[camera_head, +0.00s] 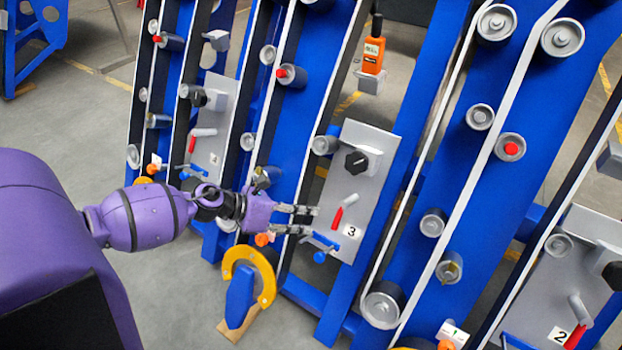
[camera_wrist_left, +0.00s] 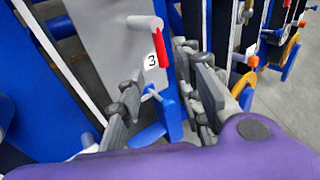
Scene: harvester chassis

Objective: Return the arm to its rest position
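My left gripper (camera_head: 314,220) reaches in from the left on its purple arm (camera_head: 150,217). Its two grey fingers are apart, with nothing between them, in front of the grey panel marked 3 (camera_head: 365,150). In the left wrist view the spread fingers (camera_wrist_left: 165,85) flank a blue lever (camera_wrist_left: 170,112) near the panel's lower edge. The panel's red-gripped handle (camera_head: 339,214) is just beyond the fingertips and shows upright in the wrist view (camera_wrist_left: 161,52). Whether the fingers touch the panel or lever, I cannot tell. My right gripper is in neither view.
Blue slanted frames (camera_head: 500,130) with belts and grey rollers stand close around the gripper. A black knob (camera_head: 357,162) juts from panel 3. A yellow ring piece (camera_head: 265,278) sits below the gripper. An orange device (camera_head: 373,54) stands behind. Open floor (camera_head: 60,110) lies at left.

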